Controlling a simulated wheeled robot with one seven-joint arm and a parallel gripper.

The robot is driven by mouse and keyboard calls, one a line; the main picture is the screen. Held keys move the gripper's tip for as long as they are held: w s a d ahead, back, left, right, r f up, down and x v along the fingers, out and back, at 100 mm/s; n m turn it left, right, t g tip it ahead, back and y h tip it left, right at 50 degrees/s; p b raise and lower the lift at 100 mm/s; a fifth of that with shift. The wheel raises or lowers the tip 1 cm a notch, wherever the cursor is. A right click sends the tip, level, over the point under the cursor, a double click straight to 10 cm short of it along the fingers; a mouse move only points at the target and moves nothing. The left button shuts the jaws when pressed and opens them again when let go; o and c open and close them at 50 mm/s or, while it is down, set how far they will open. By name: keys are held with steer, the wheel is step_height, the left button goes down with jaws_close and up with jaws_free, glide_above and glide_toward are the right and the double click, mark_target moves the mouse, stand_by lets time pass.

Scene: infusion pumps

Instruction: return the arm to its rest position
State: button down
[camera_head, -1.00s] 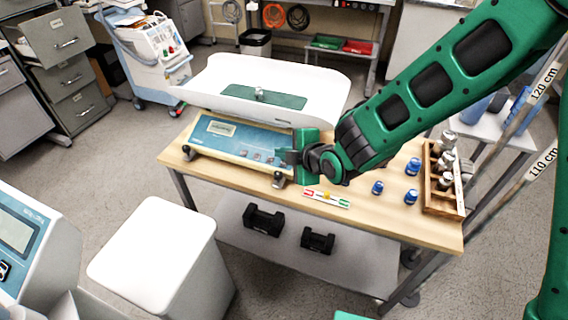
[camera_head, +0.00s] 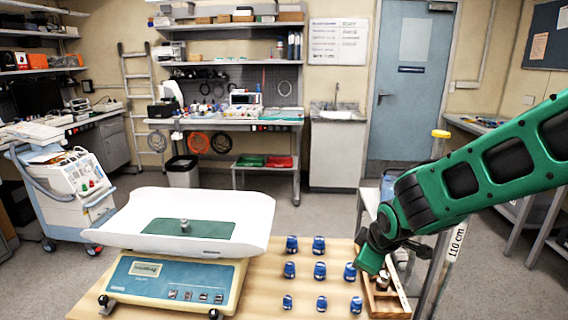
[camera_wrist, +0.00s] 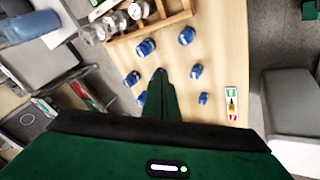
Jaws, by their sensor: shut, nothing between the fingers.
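My green arm reaches in from the right in the head view. My gripper (camera_head: 368,262) points down over the right part of the wooden table (camera_head: 262,290), beside several blue objects. In the wrist view my gripper (camera_wrist: 160,80) shows its green fingers together, with nothing held between them. It hangs above the table among the blue objects (camera_wrist: 187,36). The gripper and wrist partly hide the wooden rack (camera_head: 390,305) in the head view.
A scale (camera_head: 172,284) with a white tray (camera_head: 125,225) stands on the left of the table, a small metal weight (camera_head: 184,226) on its green mat. The rack holds metal weights (camera_wrist: 137,10). Open floor lies behind the table.

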steer(key=s+d+r+m+g+h, duration=0.2)
steer(key=s+d+r+m+g, duration=0.15)
steer(key=s+d+m, duration=0.95)
steer(key=s+d+r+m+g, duration=0.1)
steer(key=s+d, duration=0.3)
steer(key=s, duration=0.4)
steer(key=s+d+r+m+g+y, duration=0.1)
steer(key=s+d+m, duration=0.2)
steer(key=s, duration=0.5)
steer(key=shift+s+d+m+g+y, duration=0.3)
steer(key=shift+d+m+g, duration=0.1)
steer(key=shift+d, duration=0.3)
